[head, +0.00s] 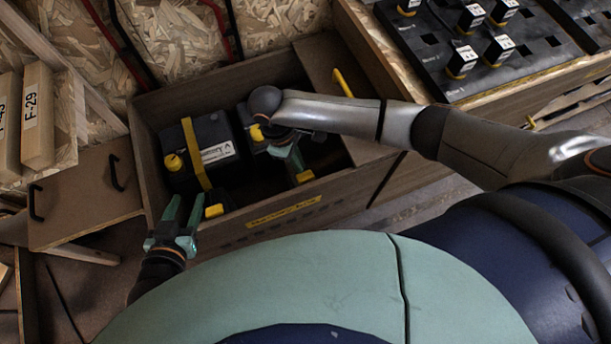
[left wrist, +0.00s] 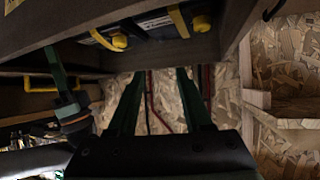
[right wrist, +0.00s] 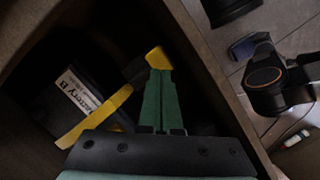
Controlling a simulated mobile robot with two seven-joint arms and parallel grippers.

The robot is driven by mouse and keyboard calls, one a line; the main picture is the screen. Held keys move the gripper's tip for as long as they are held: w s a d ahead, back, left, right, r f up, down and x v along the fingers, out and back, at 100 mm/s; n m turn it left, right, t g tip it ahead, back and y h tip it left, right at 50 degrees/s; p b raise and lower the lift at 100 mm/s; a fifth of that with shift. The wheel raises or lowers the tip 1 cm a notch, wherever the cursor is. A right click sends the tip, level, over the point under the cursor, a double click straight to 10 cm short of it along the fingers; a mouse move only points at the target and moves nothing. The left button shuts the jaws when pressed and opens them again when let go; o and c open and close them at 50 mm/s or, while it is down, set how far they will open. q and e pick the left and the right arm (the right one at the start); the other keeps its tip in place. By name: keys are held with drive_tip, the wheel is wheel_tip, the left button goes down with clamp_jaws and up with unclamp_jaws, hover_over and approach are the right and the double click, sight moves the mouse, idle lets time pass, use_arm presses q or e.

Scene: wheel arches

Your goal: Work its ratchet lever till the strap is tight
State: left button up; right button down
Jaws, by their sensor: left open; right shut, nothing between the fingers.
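Two dark batteries sit in a wooden box. Battery A (head: 215,160) has a yellow strap (head: 195,152) across it, with a yellow block (head: 214,210) at its near end. Battery B (right wrist: 70,98) has a yellow strap (right wrist: 95,118) and a yellow lever-like end piece (right wrist: 157,59), seen in the right wrist view. My right gripper (right wrist: 157,78) is shut and empty, its tips right at that piece; contact cannot be told. In the head view my right arm partly hides battery B. My left gripper (head: 186,204) is open and empty outside the box's front wall.
The wooden box (head: 340,194) has high walls around the batteries. A bench with a black tray (head: 535,55) of small labelled blocks stands at the right. A small cabinet (head: 85,195) with black handles is at the left. Floor shows at the right (head: 425,180).

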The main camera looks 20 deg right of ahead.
sight(300, 175)
drive_tip(key=shift+b+x, duration=0.65)
drive_tip(key=shift+x, duration=0.25)
drive_tip(key=shift+s+d+f+b, duration=0.1)
drive_tip(key=shift+d+f+b, duration=0.05)
drive_tip(key=shift+f+b, duration=0.4)
use_arm(q)
drive_tip(key=w+r+m+t+h, duration=0.1)
drive_tip(key=w+r+t, duration=0.1)
drive_tip(key=r, duration=0.5)
drive_tip(key=w+r+m+t+h, duration=0.1)
drive_tip(key=w+r+t, duration=0.1)
drive_tip(key=r+t, duration=0.3)
drive_tip(key=shift+w+d+r, duration=0.15)
drive_tip(key=shift+w+r, duration=0.15)
drive_tip(key=shift+r, duration=1.35)
use_arm(e)
drive_tip(key=shift+f, duration=0.1)
